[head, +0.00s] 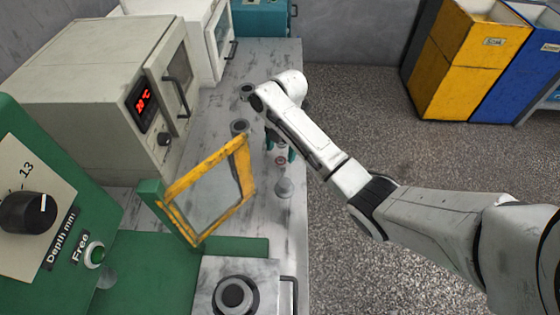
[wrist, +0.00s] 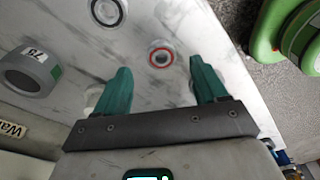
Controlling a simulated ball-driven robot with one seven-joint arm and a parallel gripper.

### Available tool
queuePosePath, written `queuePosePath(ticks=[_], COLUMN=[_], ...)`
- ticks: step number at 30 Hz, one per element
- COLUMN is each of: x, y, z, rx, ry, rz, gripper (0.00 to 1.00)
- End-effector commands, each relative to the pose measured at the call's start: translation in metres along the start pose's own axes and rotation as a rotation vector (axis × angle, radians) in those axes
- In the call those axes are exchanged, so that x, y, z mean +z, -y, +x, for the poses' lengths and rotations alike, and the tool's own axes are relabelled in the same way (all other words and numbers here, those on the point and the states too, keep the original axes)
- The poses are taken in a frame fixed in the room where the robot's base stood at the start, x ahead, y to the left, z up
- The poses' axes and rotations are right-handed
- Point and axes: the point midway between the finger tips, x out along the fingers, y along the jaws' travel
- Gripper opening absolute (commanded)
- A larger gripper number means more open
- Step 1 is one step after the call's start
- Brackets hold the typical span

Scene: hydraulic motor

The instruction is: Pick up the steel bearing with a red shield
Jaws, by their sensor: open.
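The bearing with a red ring (wrist: 161,56) lies flat on the marbled worktop, between and a little beyond my fingertips in the wrist view. It shows small in the head view (head: 281,160), just beside my fingers. My gripper (wrist: 162,76) has two green fingers spread apart with nothing between them. In the head view my gripper (head: 280,149) is low over the worktop and partly hidden by my arm. A second bearing with a dark ring (wrist: 108,12) lies at the top edge of the wrist view.
A yellow-framed guard (head: 210,190) tilts close to the gripper in the head view. An oven-like box (head: 85,95) lines the left. The worktop (head: 275,70) drops to floor on the right.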

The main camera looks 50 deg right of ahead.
Motion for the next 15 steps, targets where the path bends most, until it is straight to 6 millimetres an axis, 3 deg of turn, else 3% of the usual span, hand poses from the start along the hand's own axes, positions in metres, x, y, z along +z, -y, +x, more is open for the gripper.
queuePosePath(ticks=[7, 15], x=[0.001, 0.000], y=[0.002, 0.002], z=[0.032, 0.035], rx=[-0.002, -0.001], ry=[0.000, 0.000], rz=[0.000, -0.001], gripper=[0.71, 0.71])
